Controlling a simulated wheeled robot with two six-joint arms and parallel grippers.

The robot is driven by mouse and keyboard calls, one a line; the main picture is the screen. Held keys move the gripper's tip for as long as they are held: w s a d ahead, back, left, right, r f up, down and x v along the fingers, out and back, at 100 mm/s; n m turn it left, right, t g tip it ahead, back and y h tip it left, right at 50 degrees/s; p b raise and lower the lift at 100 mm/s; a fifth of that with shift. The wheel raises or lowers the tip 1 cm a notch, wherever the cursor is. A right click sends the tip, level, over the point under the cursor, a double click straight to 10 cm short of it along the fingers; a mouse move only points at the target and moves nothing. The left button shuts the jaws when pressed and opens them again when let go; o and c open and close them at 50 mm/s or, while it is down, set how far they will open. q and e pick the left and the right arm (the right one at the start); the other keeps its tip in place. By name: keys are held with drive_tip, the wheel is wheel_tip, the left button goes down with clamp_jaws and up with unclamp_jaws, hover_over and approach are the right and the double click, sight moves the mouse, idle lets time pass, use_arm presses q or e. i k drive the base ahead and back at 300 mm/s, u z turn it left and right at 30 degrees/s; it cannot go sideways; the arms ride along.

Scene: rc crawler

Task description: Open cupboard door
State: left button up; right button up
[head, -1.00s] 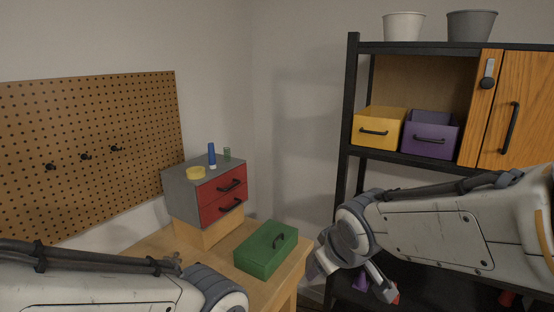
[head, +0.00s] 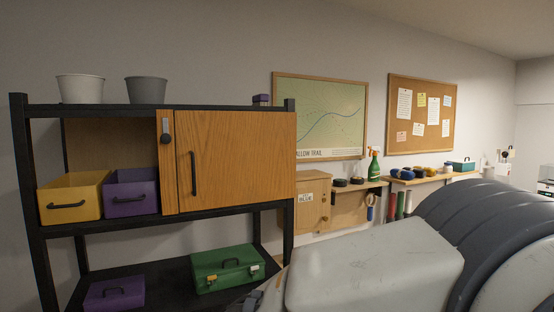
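The cupboard door (head: 235,160) is a wooden panel on the upper level of the black shelf. It is shut and has a black vertical handle (head: 193,173) near its left edge. A narrow wooden strip with a metal latch and dark knob (head: 166,138) stands just left of it. A large pale arm link of mine fills the lower right. Neither gripper's fingers can be made out, and no gripper is at the handle.
Yellow (head: 74,197) and purple (head: 131,191) bins sit left of the door. A green toolbox (head: 227,268) and purple case (head: 114,293) are on the lower shelf. Two pots stand on top. A workbench with a spray bottle (head: 374,166) is at right.

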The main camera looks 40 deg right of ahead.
sight(224, 158)
drive_tip(key=z, duration=0.9)
drive_tip(key=k, duration=0.45)
drive_tip(key=z, duration=0.4)
drive_tip(key=i, duration=0.7)
drive_tip(key=u, duration=0.2)
